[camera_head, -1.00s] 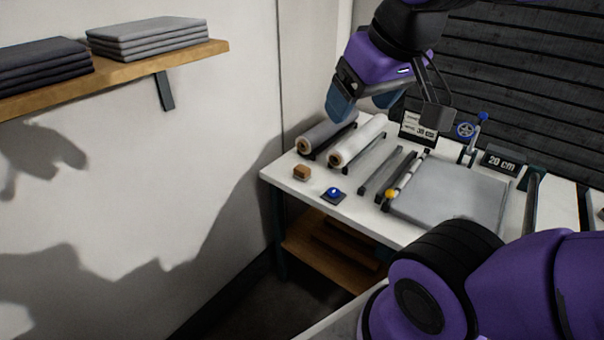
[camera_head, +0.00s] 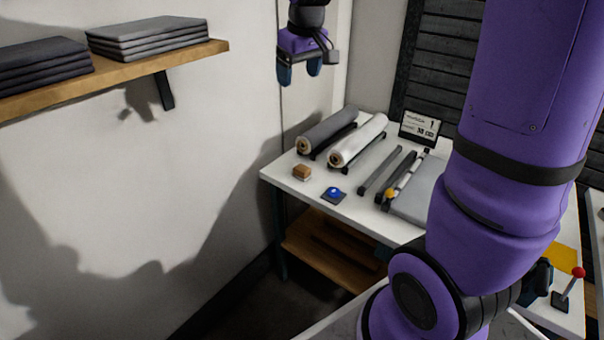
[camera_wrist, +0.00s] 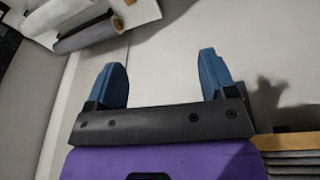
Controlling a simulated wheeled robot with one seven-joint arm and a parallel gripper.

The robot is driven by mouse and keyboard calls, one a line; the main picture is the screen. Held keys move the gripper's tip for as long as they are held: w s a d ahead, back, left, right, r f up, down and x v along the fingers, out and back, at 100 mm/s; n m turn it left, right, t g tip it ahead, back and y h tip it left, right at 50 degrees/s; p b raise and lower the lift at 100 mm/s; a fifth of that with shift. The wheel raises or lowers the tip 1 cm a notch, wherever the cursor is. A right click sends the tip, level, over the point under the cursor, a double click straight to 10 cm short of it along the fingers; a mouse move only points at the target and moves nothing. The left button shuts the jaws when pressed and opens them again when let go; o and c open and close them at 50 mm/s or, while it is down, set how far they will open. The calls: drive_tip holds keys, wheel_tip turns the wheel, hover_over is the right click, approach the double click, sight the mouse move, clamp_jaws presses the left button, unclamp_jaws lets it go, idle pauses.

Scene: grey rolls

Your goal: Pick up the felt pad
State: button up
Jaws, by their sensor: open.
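My gripper (camera_head: 299,72) is well above the table's back left area, pointing down, apart from the block. In the wrist view my gripper (camera_wrist: 160,68) has its two blue fingers spread wide with nothing between them. The block cannot be made out in the wrist view.
A blue button on a dark base (camera_head: 334,194) sits right of the block. A grey roll (camera_head: 327,131) and a white roll (camera_head: 358,141) lie behind. A wooden shelf (camera_head: 190,57) with folded grey stacks is at left. My arm hides the table's right part.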

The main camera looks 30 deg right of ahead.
drive_tip(key=w+d+f, duration=0.3)
drive_tip(key=w+f, duration=0.3)
drive_tip(key=w, duration=0.1)
drive_tip(key=n+g, duration=0.2)
drive_tip(key=g, duration=0.1)
hover_over(302, 167)
drive_tip(key=f, duration=2.7)
drive_tip(key=shift+w+d+f, duration=0.1)
drive_tip(key=shift+w, duration=0.15)
wheel_tip(302, 167, down, 6)
drive_tip(key=shift+s+f, duration=0.2)
drive_tip(key=shift+f, duration=1.1)
drive_tip(key=shift+s+f, duration=0.15)
drive_tip(key=shift+f, duration=1.1)
drive_tip(key=c, duration=1.1)
drive_tip(key=shift+r, duration=0.1)
